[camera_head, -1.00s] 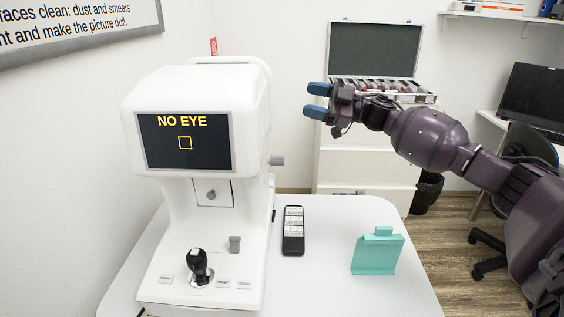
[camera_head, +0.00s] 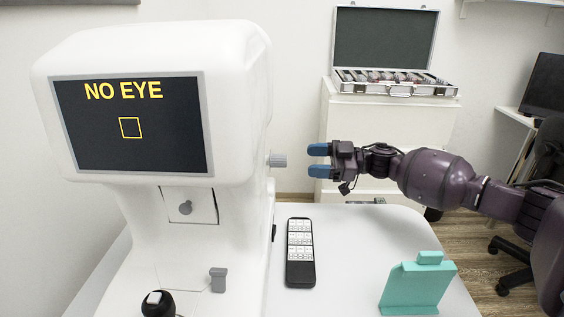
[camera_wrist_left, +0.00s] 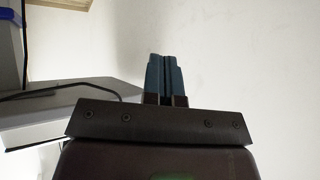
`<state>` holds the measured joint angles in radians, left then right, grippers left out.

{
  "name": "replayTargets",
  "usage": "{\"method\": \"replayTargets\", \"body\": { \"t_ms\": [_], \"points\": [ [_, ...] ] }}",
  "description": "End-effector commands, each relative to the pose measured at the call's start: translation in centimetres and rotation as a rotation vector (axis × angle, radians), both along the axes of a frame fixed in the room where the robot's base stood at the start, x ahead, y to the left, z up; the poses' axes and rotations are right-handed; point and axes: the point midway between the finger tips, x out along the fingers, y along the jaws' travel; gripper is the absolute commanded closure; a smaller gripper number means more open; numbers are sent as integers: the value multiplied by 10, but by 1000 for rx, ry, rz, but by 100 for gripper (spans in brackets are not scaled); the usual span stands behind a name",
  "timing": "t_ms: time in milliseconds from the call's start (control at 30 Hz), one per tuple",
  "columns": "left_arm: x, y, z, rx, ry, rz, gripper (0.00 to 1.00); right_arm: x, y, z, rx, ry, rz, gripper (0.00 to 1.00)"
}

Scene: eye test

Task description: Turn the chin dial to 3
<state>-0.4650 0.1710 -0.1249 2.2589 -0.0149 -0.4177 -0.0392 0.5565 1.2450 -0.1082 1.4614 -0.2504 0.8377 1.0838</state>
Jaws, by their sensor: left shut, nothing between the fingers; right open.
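A white eye-test machine (camera_head: 240,100) stands on the table, its screen (camera_head: 130,125) reading "NO EYE" over a yellow square outline. A grey ribbed knob (camera_head: 277,160) sticks out of its right side; it looks like the chin dial, and no numbers on it can be read. My right gripper (camera_head: 319,161) is open and empty, just right of this knob and level with it in the picture, with a gap between. My left gripper (camera_wrist_left: 165,58) is shut and empty in the left wrist view, with a plain wall behind it; the head view does not show it.
A black remote-like device (camera_head: 300,255) and a teal holder (camera_head: 417,285) are on the white table (camera_head: 350,230). A joystick (camera_head: 158,303) and a small grey knob (camera_head: 218,280) are on the machine's base. An open lens case (camera_head: 395,85) rests on the cabinet behind.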

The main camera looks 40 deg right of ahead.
Motion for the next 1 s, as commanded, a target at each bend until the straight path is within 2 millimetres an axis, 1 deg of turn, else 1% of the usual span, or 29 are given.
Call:
{"method": "replayTargets", "body": {
  "t_ms": [33,200,333,500,700,933,967,1000],
  "points": [
    [-2,0,-4,3,9,-3,100,6,9,-5,1,4,4,39],
    [-5,-1,-10,11,17,-12,100,24,32,-6,1,5,3,39],
    [-3,-3,-8,17,8,-20,100,35,48,-6,1,4,3,39],
    [2,-5,-5,21,-9,-31,100,46,61,-4,1,5,3,39],
    [3,-5,-5,23,-14,-35,100,50,67,-2,0,2,1,39],
    [3,-5,-4,23,-15,-35,100,50,67,-2,0,2,1,39],
    [3,-5,-4,23,-15,-35,100,50,67,-2,0,2,0,42],
    [3,-5,-4,23,-15,-35,100,50,67,-2,0,2,1,48]
  ]
}}
